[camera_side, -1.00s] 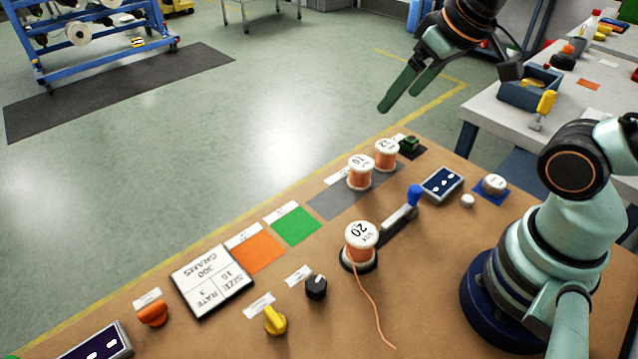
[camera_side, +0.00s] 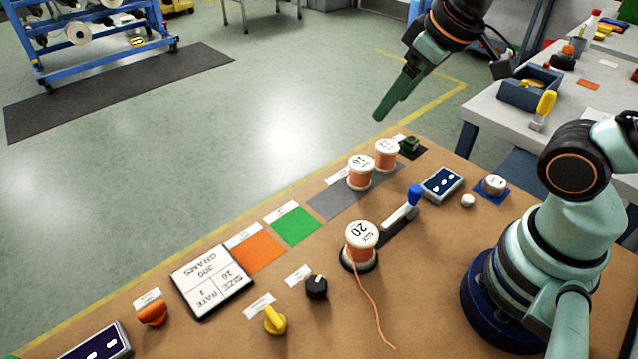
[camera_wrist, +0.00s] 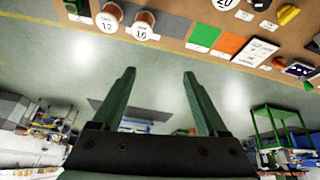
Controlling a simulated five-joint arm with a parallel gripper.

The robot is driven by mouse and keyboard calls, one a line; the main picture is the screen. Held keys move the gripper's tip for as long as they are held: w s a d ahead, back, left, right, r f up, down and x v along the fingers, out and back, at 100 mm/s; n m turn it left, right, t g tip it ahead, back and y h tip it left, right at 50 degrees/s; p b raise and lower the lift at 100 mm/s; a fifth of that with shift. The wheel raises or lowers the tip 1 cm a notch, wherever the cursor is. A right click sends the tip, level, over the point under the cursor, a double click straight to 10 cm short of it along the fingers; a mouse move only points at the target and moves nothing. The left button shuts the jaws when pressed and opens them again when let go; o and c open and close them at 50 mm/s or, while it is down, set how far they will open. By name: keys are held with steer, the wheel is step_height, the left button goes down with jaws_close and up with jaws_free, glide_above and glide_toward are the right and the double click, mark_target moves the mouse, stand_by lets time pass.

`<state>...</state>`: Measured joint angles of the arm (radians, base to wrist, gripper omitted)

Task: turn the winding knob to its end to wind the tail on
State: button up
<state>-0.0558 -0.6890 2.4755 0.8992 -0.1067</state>
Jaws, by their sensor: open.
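A copper-wound spool marked 20 (camera_side: 360,245) stands upright on a dark round base, its loose orange tail (camera_side: 374,305) trailing over the board towards the front. An orange knob (camera_side: 152,312), a yellow knob (camera_side: 275,320) and a black knob (camera_side: 316,287) stand at the front left; their labels are too small to read, so I cannot tell which is the winding knob. My gripper (camera_side: 392,108) is in the air beyond the board's far edge, away from all of them. In the wrist view my gripper (camera_wrist: 160,73) has its green fingers apart with nothing between them.
Spools marked 16 (camera_side: 360,173) and 12 (camera_side: 386,154) stand on a grey strip at the back. A blue-handled lever (camera_side: 413,195) is close behind the spool marked 20. Orange (camera_side: 259,252) and green (camera_side: 296,226) patches and a card (camera_side: 211,281) lie flat.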

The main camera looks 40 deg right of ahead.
steer(key=a+f+n+g, duration=0.2)
steer(key=a+f+n, duration=0.1)
steer(key=a+n, duration=0.35)
steer(key=a+f+n+g, duration=0.1)
steer(key=a+f+n, duration=0.2)
steer(key=a+n, duration=0.35)
steer(key=n+g, duration=0.2)
steer(key=n, duration=0.8)
glide_above(315, 284)
step_height(315, 284, down, 6)
step_height(315, 284, down, 11)
steer(key=shift+f, duration=0.15)
jaws_close()
